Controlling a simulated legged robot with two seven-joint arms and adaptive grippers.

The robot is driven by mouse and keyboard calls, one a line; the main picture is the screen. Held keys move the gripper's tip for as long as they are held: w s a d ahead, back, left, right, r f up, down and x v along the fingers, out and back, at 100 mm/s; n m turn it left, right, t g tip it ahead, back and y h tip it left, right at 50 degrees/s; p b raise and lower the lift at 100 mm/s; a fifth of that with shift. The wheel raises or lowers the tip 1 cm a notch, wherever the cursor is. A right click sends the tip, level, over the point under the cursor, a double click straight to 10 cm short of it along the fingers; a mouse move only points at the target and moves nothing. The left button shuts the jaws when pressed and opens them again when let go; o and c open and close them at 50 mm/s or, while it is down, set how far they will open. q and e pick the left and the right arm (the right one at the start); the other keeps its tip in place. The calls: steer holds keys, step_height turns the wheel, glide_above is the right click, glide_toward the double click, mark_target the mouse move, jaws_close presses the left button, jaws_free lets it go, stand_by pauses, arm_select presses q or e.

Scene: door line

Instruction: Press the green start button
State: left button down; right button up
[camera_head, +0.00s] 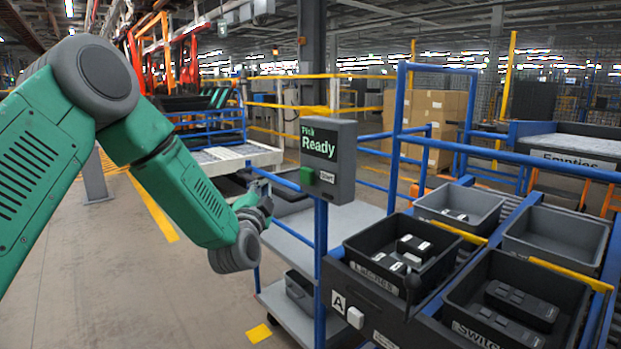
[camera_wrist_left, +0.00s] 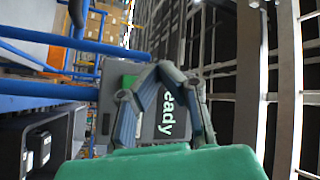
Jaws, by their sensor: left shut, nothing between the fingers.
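The green start button (camera_head: 307,176) sticks out at the lower left of a dark grey panel (camera_head: 343,160) on a blue post. The panel's screen reads "Pick Ready", and a "Start" label sits right of the button. My left gripper (camera_head: 265,187) is left of the panel, a little lower than the button and apart from it in the picture. In the left wrist view its fingers (camera_wrist_left: 162,70) meet at the tips, empty, in front of the panel. The green button (camera_wrist_left: 129,81) shows there just left of the fingers. My right gripper is not in view.
Below and right of the panel, a rack holds several dark bins, including a latches bin (camera_head: 372,279) and a switches bin (camera_head: 471,330). Blue rails (camera_head: 398,130) stand behind the panel. A grey shelf cart (camera_head: 290,300) is under it. Open floor (camera_head: 150,290) lies at the left.

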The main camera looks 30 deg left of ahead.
mark_target(307, 176)
arm_select(q)
steer(key=w+d+b, duration=0.2)
steer(key=w+d, duration=0.1)
steer(key=w, duration=0.5)
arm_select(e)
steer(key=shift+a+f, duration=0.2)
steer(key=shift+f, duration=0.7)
arm_select(q)
steer(key=shift+d, duration=0.3)
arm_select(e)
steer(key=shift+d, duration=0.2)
arm_select(q)
steer(key=shift+a+f, duration=0.1)
steer(key=shift+a, duration=0.1)
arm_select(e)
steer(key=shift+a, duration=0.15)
arm_select(q)
steer(key=shift+d, duration=0.1)
steer(key=shift+w, duration=0.15)
steer(key=shift+w+d, duration=0.15)
steer(key=shift+w, duration=0.1)
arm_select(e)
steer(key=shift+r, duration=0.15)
